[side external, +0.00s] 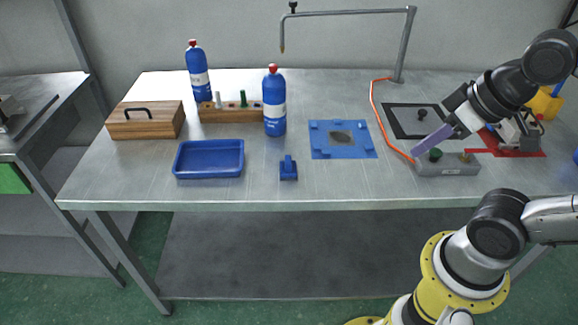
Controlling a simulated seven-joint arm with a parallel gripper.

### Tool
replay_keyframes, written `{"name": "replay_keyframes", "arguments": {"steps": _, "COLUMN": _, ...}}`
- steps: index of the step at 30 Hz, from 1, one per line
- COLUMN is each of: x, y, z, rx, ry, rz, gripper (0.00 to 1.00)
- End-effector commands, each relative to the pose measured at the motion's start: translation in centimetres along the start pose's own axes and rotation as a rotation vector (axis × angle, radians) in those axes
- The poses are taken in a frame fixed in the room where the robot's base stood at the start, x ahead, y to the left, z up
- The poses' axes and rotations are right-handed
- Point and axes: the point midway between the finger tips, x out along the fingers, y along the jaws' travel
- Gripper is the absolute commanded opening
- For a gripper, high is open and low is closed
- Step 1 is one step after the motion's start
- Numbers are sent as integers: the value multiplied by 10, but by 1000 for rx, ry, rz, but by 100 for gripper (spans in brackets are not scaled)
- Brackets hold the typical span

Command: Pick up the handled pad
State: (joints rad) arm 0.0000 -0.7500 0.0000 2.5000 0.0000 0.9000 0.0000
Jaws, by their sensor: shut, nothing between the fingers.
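The handled pad (288,173) is a small blue block with an upright grip on top. It sits near the front edge of the table, right of the blue tray. My gripper (418,150) is at the right side of the table, well to the right of the pad and apart from it. Its purple fingers point down and left, just above or beside the grey box with a green knob (450,168). The fingers look closed together with nothing visible between them.
A blue mat (318,151) with a dark patch lies between the pad and my gripper. An orange hose (374,108) runs down beside it. Blue bottles (274,122), a wooden rack (222,115), a blue tray (208,174) and a handled wooden box (120,130) stand left.

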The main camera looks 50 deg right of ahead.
Motion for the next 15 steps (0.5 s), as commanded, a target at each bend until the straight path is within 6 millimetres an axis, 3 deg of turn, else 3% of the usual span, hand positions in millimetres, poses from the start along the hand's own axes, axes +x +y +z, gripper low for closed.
{"name": "replay_keyframes", "arguments": {"steps": 11, "x": 0, "y": 0, "z": 0, "rx": 0, "ry": 0, "rz": 0, "gripper": 0}}
{"name": "replay_keyframes", "arguments": {"steps": 15, "x": 0, "y": 0, "z": 0, "rx": 0, "ry": 0, "rz": 0, "gripper": 23}}
